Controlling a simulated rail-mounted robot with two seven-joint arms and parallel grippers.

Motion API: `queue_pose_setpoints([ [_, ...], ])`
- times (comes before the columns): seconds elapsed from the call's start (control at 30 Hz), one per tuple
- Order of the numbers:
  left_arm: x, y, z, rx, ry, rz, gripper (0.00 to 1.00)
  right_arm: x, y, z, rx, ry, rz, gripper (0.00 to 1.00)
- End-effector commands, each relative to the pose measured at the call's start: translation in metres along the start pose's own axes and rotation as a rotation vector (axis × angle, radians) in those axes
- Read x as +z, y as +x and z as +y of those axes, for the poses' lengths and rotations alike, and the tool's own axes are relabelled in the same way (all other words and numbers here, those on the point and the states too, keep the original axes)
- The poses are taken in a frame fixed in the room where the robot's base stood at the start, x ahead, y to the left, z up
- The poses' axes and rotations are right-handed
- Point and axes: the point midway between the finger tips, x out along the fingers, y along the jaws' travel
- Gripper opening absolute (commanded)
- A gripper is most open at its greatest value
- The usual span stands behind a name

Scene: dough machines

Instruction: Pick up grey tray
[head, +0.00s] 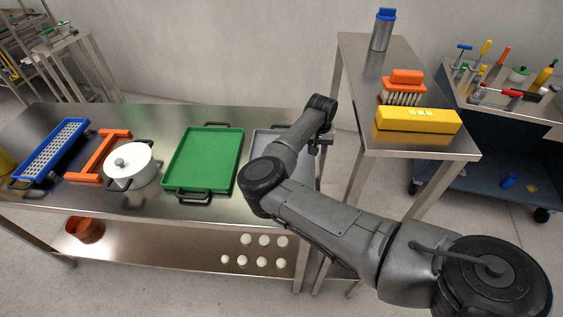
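The grey tray (263,142) lies on the right end of the steel table, right of the green tray. My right arm covers much of it, so only its left part shows clearly. My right gripper (322,146) is small and dark, over or beside the tray's right side at the table's right edge. I cannot tell whether its fingers are open or shut, or whether they touch the tray. My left gripper is not in view.
The green tray (204,158), white pot (130,165), orange frame (97,155) and blue grater (50,148) stand left on the table. The higher right-hand table (365,75) holds a yellow box (418,119), an orange brush (403,84) and a blue-capped bottle (381,32).

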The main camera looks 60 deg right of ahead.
Motion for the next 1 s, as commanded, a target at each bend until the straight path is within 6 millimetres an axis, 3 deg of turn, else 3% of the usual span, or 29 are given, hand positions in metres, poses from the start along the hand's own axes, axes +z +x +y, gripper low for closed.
queue_pose_setpoints([
  [0.17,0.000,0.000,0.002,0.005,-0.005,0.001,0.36,0.001,0.009,0.000,0.001,-0.002,-0.001,0.36],
  [0.5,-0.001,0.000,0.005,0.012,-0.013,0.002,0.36,0.004,0.049,-0.001,0.001,-0.001,0.000,0.36],
  [0.87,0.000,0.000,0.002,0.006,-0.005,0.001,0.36,0.004,0.055,-0.002,0.000,0.000,0.000,0.36],
  [1.0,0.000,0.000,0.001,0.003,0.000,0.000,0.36,0.004,0.054,-0.002,0.000,0.000,0.000,0.23],
])
